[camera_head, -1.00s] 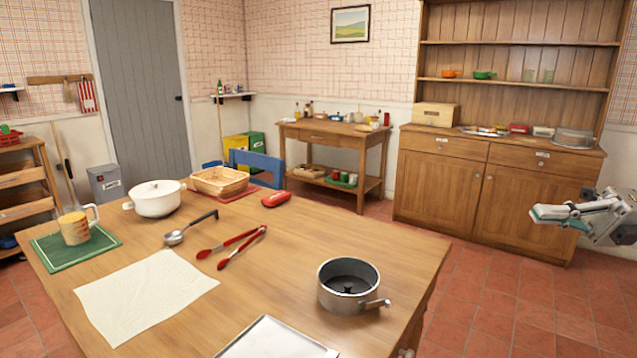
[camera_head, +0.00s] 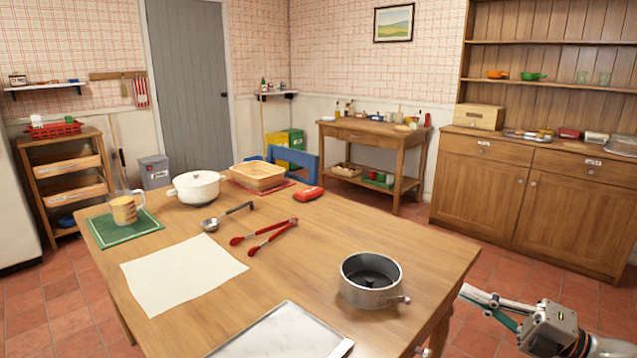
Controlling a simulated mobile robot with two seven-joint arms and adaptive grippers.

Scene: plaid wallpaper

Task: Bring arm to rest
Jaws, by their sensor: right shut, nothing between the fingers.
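My right gripper (camera_head: 484,297) is at the lower right of the head view, just beyond the right edge of the wooden table (camera_head: 330,225). Its fingers point left toward the table edge and look closed, with nothing held. The gripper's body and wrist run off toward the lower right corner. My left gripper is not in view.
Near the gripper on the table stands a grey pot (camera_head: 371,280). Red tongs (camera_head: 264,232), a ladle (camera_head: 228,215), a white cloth (camera_head: 184,273), a white pot (camera_head: 196,188) and a metal tray (camera_head: 280,335) lie further left. A wooden cabinet (camera_head: 520,200) stands behind; tiled floor between is clear.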

